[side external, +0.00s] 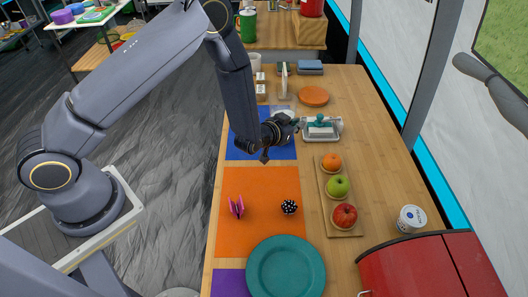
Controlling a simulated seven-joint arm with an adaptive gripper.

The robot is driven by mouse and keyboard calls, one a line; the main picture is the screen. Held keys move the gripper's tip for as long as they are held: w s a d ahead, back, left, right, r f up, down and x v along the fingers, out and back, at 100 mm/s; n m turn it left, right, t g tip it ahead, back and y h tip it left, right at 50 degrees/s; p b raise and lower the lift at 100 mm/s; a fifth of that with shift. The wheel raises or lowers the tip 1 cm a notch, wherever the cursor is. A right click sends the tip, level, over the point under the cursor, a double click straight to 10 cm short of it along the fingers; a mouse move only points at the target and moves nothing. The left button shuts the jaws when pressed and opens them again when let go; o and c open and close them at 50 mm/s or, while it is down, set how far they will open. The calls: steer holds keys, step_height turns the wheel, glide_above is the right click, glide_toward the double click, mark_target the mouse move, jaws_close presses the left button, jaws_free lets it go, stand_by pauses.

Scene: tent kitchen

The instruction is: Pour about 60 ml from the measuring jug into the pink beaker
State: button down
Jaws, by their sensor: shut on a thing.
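My gripper (291,124) is over the right edge of the blue mat, seen from behind and side. It is shut on a pale, see-through vessel (283,112), which looks like the measuring jug. My gripper and wrist hide most of this vessel, so its tilt and any liquid level cannot be told. No pink beaker shows clearly. A small pink thing (237,207) with upright, wing-like parts stands on the orange mat, well in front of my gripper; its shape does not read as a beaker.
A clear dish with a teal top (321,127) stands close right of my gripper. A board (343,222) with fruit, a black-and-white dotted thing (289,207), a teal plate (286,268) and a white tub (411,218) are nearer. An orange disc (314,96) lies behind.

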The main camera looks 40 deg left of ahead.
mark_target(287, 110)
steer(key=shift+a, duration=0.1)
stand_by(0.3)
steer(key=shift+a+r+n+h, duration=0.55)
steer(key=shift+a+r+n, duration=0.15)
steer(key=shift+r, duration=0.25)
steer(key=shift+a+r+n+h, duration=0.55)
steer(key=shift+a+r+n, duration=0.15)
steer(key=shift+r, duration=0.25)
steer(key=a, duration=0.1)
steer(key=a+n+h, duration=0.1)
steer(key=a+n, duration=0.1)
steer(key=shift+s+a+r+t+h, duration=0.15)
steer(key=shift+a+r+t+h, duration=0.1)
steer(key=shift+t+h, duration=0.15)
steer(key=shift+a+r+n+h, duration=0.1)
steer(key=shift+a+n+h, duration=0.3)
steer(key=shift+n, duration=0.4)
steer(key=shift+a+n+t, duration=0.4)
steer(key=shift+n, duration=0.2)
steer(key=shift+a+n+h, duration=0.6)
steer(key=shift+a, duration=0.1)
stand_by(0.5)
steer(key=shift+d+r+m+y, duration=0.15)
steer(key=shift+d+m+y, duration=0.35)
steer(key=shift+d+m, duration=0.6)
steer(key=shift+d+f+m+g+y, duration=0.2)
steer(key=shift+d+m+g+y, duration=0.1)
steer(key=shift+m+y, duration=0.25)
steer(key=shift+d+f+m, duration=0.1)
steer(key=shift+d+m, duration=0.35)
